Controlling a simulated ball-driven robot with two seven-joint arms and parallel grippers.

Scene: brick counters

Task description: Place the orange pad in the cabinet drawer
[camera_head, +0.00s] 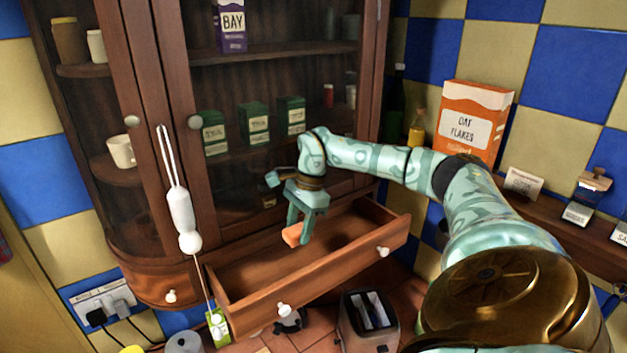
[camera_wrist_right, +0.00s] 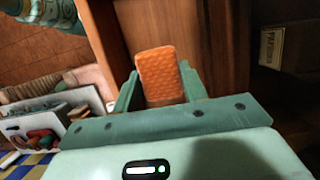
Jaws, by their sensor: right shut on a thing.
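The orange pad (camera_head: 293,234) is between the fingers of my right gripper (camera_head: 301,232), which is shut on it. The pad also shows in the right wrist view (camera_wrist_right: 161,76), upright between the two green fingers (camera_wrist_right: 160,92). In the head view the gripper points down over the pulled-out wooden drawer (camera_head: 262,300) of the cabinet (camera_head: 160,90). The pad is at or above the drawer's opening; I cannot tell whether it touches the drawer floor. My left gripper does not show.
The glass cabinet holds green tea boxes (camera_head: 253,124) and a purple box (camera_head: 232,25). A toaster (camera_head: 369,318) stands below the drawer. An oat flakes box (camera_head: 472,122) stands at the right.

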